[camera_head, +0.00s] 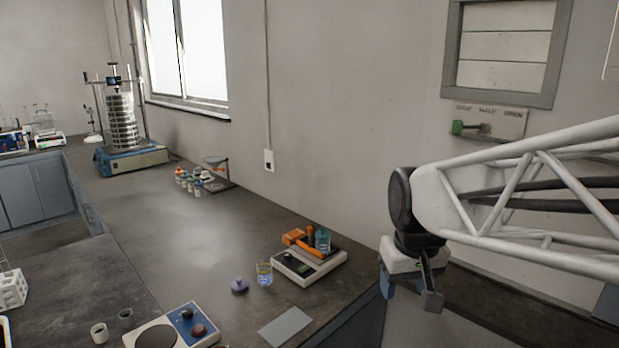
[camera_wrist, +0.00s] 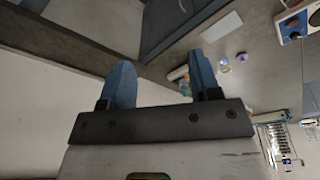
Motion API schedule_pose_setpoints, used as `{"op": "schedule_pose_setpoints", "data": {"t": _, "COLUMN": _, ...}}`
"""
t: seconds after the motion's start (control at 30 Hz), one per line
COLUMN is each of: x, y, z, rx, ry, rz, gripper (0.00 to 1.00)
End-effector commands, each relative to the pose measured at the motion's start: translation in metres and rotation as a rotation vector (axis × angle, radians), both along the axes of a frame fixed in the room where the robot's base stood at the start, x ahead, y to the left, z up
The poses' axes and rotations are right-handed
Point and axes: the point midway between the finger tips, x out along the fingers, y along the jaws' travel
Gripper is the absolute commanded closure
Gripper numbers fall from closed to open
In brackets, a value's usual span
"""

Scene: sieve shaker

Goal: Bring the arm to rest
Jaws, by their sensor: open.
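My gripper (camera_head: 412,290) hangs at the right in the head view, off the right end of the bench and clear of it. In the wrist view my gripper (camera_wrist: 163,85) shows two blue fingers set well apart with nothing between them. It is open and empty. My white lattice arm reaches in from the right edge of the head view.
The dark bench (camera_head: 200,235) bears a small device with orange parts (camera_head: 310,250), a glass beaker (camera_head: 265,274), a purple lid (camera_head: 239,285), a grey plate (camera_head: 285,327) and a hotplate (camera_head: 170,333). A sieve stack (camera_head: 122,122) stands far back.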

Motion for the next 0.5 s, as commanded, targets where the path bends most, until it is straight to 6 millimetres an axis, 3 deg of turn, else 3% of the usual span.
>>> {"op": "schedule_pose_setpoints", "data": {"t": 0.3, "x": -0.081, "y": -0.014, "z": -0.021, "rx": 0.012, "ry": -0.028, "rz": -0.090, "gripper": 0.43}}
{"op": "schedule_pose_setpoints", "data": {"t": 0.5, "x": -0.116, "y": -0.019, "z": -0.034, "rx": 0.017, "ry": -0.040, "rz": -0.132, "gripper": 0.43}}
